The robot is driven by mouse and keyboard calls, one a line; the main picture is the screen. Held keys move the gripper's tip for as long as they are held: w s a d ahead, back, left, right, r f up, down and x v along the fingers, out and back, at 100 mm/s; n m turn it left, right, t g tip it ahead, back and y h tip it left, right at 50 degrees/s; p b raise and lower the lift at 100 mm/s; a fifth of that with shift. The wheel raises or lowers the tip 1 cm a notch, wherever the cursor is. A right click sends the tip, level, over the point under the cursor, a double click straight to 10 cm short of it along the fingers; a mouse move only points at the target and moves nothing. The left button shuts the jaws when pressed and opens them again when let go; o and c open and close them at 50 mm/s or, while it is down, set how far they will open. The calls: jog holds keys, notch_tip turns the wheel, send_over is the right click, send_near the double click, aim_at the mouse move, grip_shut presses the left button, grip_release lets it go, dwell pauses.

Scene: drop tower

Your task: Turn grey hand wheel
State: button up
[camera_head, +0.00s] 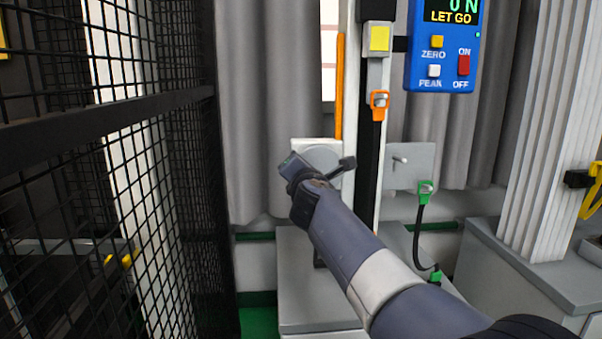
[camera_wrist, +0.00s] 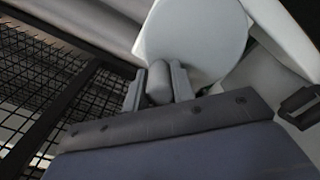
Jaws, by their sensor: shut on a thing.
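The grey hand wheel (camera_head: 323,158) is a round disc on a white plate (camera_head: 300,147) at the foot of the tall stand, partly hidden by my arm. In the wrist view the wheel (camera_wrist: 195,38) fills the top middle, with its grey cylindrical handle (camera_wrist: 159,83) pointing toward the camera. My gripper (camera_wrist: 159,88) is shut on this handle, one finger on each side. In the head view my gripper (camera_head: 296,170) is at the wheel's lower left, and the handle is hidden there.
A black mesh fence (camera_head: 190,150) stands close on the left. A blue force gauge (camera_head: 445,45) reads "0 N" and "LET GO". An orange hook (camera_head: 379,104) hangs on the stand above right. A green clip (camera_head: 426,190) with a black cable is right of my arm.

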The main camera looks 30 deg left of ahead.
aim_at(319, 152)
jog(key=m, duration=0.2)
jog(key=d+r+m, duration=0.1)
jog(key=w+r+m, duration=0.1)
jog(key=m, duration=0.1)
jog(key=shift+d+m, duration=0.25)
jog(key=shift+m, duration=0.05)
jog(key=m, duration=0.2)
jog(key=d+m, duration=0.1)
jog(key=shift+w+r, duration=0.3)
jog(key=shift+w+d+m+b, duration=0.15)
jog(key=shift+d+m, duration=0.1)
jog(key=shift+m, duration=0.4)
jog(key=shift+w+d+m+b, duration=0.15)
jog(key=shift+d+m, duration=0.1)
jog(key=shift+m, duration=0.4)
jog(key=o, duration=1)
jog(key=shift+f, duration=0.1)
jog(key=shift+c, duration=0.2)
jog(key=shift+f, duration=0.1)
